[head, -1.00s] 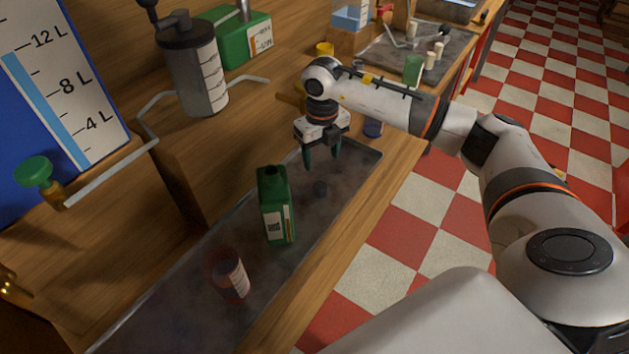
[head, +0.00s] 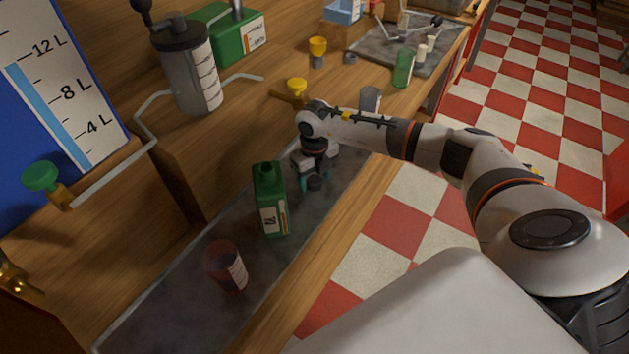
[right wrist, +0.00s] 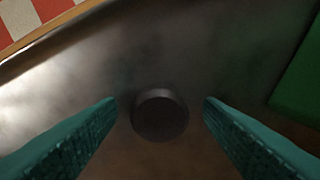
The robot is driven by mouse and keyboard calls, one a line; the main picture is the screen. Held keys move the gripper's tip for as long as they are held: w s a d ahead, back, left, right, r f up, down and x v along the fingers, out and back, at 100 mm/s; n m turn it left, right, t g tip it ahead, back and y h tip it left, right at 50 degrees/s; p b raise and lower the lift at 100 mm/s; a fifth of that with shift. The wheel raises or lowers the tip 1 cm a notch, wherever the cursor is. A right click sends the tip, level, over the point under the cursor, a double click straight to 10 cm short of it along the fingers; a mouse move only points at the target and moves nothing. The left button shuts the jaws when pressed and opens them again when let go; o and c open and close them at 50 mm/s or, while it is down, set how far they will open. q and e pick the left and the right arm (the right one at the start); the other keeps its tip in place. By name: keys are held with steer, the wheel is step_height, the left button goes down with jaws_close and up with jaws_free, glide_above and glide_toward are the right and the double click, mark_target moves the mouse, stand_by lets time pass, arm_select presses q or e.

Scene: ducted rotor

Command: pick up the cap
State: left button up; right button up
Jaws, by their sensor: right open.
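The cap (head: 314,183) is a small dark round piece on the grey metal tray (head: 190,290). In the right wrist view the cap (right wrist: 160,115) lies between the tips of my two teal fingers, with a gap on each side. My right gripper (head: 315,181) points down over it and is open; it also shows in the right wrist view (right wrist: 160,108). The green bottle (head: 270,202) stands upright on the tray just left of the gripper. My left gripper is not in view.
A reddish clear beaker (head: 227,268) stands at the tray's near part. A green edge, likely the bottle (right wrist: 300,85), is close at the right of the wrist view. A yellow funnel (head: 297,88) and a grey cup (head: 370,98) stand beyond the gripper.

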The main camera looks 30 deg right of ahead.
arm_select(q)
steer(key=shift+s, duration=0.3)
arm_select(e)
steer(key=c, duration=1.1)
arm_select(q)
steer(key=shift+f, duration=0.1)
arm_select(e)
steer(key=shift+o, duration=0.2)
steer(key=shift+r, duration=0.1)
